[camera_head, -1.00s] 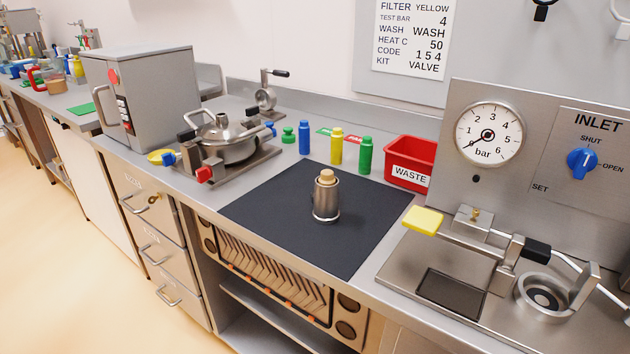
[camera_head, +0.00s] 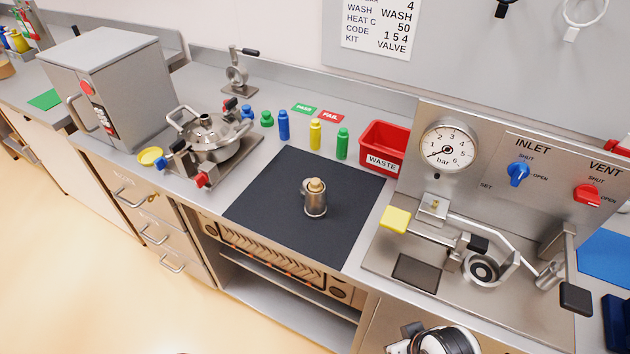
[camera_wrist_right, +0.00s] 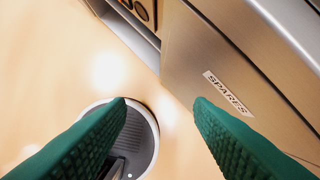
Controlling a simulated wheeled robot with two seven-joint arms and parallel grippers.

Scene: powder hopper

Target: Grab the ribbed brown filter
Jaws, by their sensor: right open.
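A small metal cylinder (camera_head: 315,204) with a tan knob-like top (camera_head: 316,186) stands upright on the black mat in the head view. A ring-like metal piece shows at its left side. I cannot make out ribs on it, and no clearly ribbed brown filter shows. My right gripper (camera_wrist_right: 160,102) is open and empty in the right wrist view, its green fingers apart above the floor, in front of a drawer front labelled SPARES (camera_wrist_right: 228,93). It is well away from the cylinder. My left gripper is not in view.
Blue (camera_head: 284,125), yellow (camera_head: 315,133) and green (camera_head: 342,143) bottles stand behind the mat, beside the red WASTE bin (camera_head: 384,148). A lidded metal pot (camera_head: 208,137) is at left. The gauge rig (camera_head: 470,225) with its lever is at right. The mat around the cylinder is clear.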

